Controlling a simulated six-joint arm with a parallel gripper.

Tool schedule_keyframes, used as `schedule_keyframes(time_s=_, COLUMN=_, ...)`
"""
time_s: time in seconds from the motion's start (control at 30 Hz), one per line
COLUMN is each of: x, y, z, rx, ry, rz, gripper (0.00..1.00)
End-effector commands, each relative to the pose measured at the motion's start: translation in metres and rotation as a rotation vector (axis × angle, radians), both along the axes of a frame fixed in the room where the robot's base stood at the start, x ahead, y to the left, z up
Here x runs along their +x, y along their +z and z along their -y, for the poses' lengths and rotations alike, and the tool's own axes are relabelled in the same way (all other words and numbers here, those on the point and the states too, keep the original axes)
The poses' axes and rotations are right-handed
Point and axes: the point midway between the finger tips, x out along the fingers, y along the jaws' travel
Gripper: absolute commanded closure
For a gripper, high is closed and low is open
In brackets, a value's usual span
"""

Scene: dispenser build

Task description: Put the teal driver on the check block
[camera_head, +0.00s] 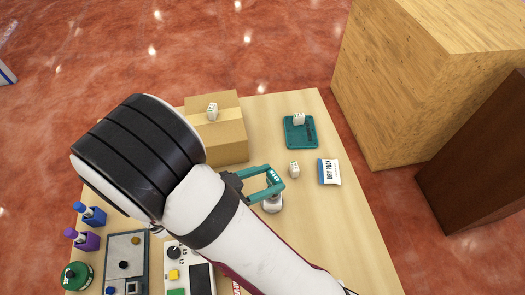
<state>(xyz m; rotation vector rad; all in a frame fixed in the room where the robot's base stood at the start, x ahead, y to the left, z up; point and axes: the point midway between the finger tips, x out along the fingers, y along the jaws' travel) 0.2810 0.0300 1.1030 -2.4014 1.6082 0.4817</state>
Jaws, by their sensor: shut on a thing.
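My gripper (238,185) is at the end of my arm, over the middle of the table, partly hidden by the arm. It is shut on a teal, frame-shaped thing with a white label, which looks like the teal driver (280,185). A round white and grey thing (273,204) shows just below the teal part. I cannot tell whether they touch. A small white block (294,169) with dark marks stands close to the right. Similar white blocks stand on the cardboard box (234,144) and in the teal tray (287,138). I cannot tell which thing is the check block.
A "DRY PACK" packet (329,172) lies to the right. The table's right front is clear.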

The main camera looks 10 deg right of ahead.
Motion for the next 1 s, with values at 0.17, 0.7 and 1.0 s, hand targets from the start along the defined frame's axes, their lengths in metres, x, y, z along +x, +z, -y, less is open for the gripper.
schedule_keyframes(time_s=0.17, x=0.0, y=-0.001, z=0.0, rx=0.002, ry=0.0, rz=0.002, gripper=1.0)
schedule_keyframes(time_s=0.7, x=0.0, y=-0.002, z=0.0, rx=0.001, ry=0.001, rz=0.001, gripper=0.13)
schedule_keyframes(time_s=1.0, x=-0.018, y=0.021, z=-0.048, rx=0.006, ry=0.007, rz=0.005, gripper=0.13)
